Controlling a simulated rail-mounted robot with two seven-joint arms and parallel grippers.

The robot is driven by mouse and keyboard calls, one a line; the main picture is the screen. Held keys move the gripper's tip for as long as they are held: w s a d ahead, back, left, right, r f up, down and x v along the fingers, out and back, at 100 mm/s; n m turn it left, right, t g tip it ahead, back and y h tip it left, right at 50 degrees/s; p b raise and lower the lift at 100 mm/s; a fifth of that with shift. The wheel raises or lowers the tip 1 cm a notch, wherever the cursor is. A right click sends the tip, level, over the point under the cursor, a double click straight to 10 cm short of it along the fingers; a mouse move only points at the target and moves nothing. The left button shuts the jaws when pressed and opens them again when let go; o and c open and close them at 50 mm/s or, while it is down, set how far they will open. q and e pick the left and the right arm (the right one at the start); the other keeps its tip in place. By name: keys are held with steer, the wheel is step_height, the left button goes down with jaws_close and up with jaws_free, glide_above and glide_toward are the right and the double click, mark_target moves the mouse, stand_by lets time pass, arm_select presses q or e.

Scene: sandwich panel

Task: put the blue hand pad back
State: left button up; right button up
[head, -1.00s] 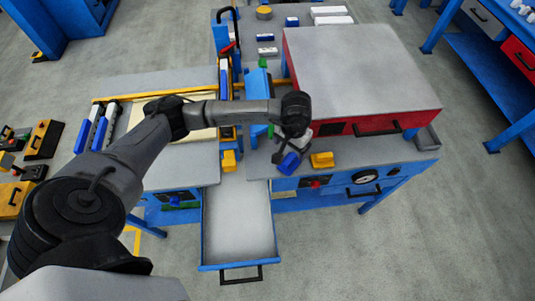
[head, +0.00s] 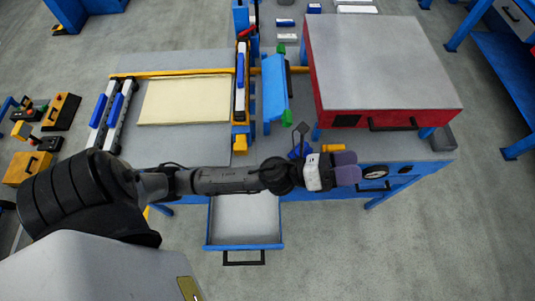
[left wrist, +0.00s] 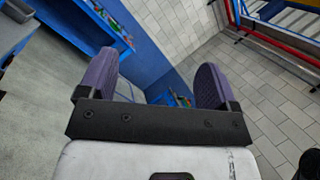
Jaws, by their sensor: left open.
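A small blue object (head: 298,151), which looks like the blue hand pad, lies on the front right bench top beside a yellow block (head: 333,148). My left arm partly hides it. My left gripper (head: 347,167) is open, with purple finger pads, in front of and right of the blue object, pointing right. In the left wrist view the two fingers (left wrist: 154,78) stand wide apart with nothing between them; blue structure and floor show beyond. My right gripper is not in view.
An open drawer (head: 221,244) juts out at the front below my left arm. A large red box with a grey top (head: 380,60) stands at the right rear. A blue upright panel (head: 274,88) and a pale sheet (head: 185,99) are behind my arm. Open floor lies right.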

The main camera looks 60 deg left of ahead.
arm_select(q)
steer(key=s+a+f+n+g+y, duration=0.3)
steer(key=a+f+n+y, duration=0.3)
steer(key=n, duration=0.6)
steer(key=s+a+f+n+g+y, duration=0.35)
steer(key=f+n+y, duration=0.35)
steer(key=n, duration=0.4)
steer(key=s+f+n+g, duration=0.4)
steer(key=s, duration=0.4)
steer(key=s+f+n+g+h, duration=0.1)
steer(key=s+f+n+g, duration=0.3)
steer(key=s, duration=0.3)
steer(key=shift+s+d+f+g, duration=0.25)
steer(key=shift+s+f+g, duration=0.05)
steer(key=shift+s+g, duration=0.1)
